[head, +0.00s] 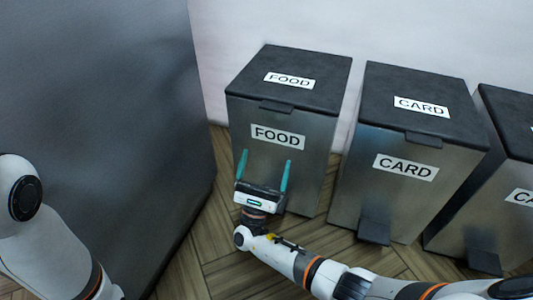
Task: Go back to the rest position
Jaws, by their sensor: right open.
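My right gripper (263,171) shows in the head view with its two teal fingers apart and nothing between them. It is in front of the lower face of the food bin (262,162), and its body hides part of that face. I cannot tell whether it touches the bin. My left arm comes in at the left edge, and its gripper is out of view.
The food bin's lid (315,92) is shut. A card bin (392,200) with a shut lid and a foot pedal (374,230) stands to its right, and another bin (497,170) is beyond. A large grey panel (130,100) stands at left. Wooden floor (205,255) shows between.

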